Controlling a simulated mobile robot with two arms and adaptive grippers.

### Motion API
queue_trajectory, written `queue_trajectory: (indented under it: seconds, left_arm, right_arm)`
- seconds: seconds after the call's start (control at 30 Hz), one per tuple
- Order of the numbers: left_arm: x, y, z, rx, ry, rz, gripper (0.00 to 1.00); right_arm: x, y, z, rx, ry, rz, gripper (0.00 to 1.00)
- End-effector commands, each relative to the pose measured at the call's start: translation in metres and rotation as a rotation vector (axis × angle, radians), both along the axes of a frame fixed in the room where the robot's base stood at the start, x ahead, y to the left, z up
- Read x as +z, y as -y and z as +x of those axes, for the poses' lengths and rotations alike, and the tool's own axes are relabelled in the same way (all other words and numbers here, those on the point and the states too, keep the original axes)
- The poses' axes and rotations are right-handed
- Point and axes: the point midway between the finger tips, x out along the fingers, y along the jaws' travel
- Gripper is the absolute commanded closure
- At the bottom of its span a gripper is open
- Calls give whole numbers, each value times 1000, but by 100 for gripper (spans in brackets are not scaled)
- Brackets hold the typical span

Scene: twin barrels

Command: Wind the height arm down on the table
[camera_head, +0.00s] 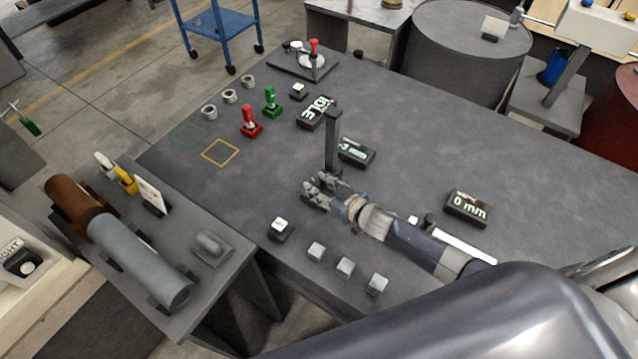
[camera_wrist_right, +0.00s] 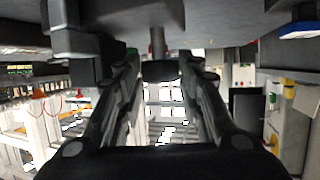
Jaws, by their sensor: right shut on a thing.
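The height arm (camera_head: 331,140) is a dark upright post with a short head on top, standing near the middle of the grey table (camera_head: 430,120). A display (camera_head: 356,152) beside it reads what looks like 3 mm, partly hidden by the post. My right gripper (camera_head: 320,188) is low at the post's foot, shut on a part of the arm. In the right wrist view a dark block (camera_wrist_right: 160,70) sits between its fingertips; the fingers hide its sides. My left gripper is not in view.
A second display (camera_head: 467,207) reads 0 mm, and another (camera_head: 315,110) reads IDLE. Red (camera_head: 251,122) and green (camera_head: 271,102) levers stand at the back left. Several small grey blocks (camera_head: 345,267) line the front edge. The table's right side is clear.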

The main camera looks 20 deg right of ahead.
Motion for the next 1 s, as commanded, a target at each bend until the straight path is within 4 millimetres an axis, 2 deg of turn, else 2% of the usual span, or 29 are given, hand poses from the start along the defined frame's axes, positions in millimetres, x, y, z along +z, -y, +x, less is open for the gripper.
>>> queue_trajectory:
  seconds: [0.3,0.8,0.83,0.9,1.0]
  left_arm:
    - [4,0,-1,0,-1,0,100]
    - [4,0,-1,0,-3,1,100]
    - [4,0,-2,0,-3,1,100]
    - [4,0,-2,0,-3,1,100]
    - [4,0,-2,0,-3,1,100]
  right_arm:
    - [0,4,2,96,0,-4,90]
    - [0,2,2,113,1,-2,90]
    - [0,2,2,113,1,-2,63]
    - [0,2,2,113,1,-2,48]
    - [0,2,1,112,0,-2,45]
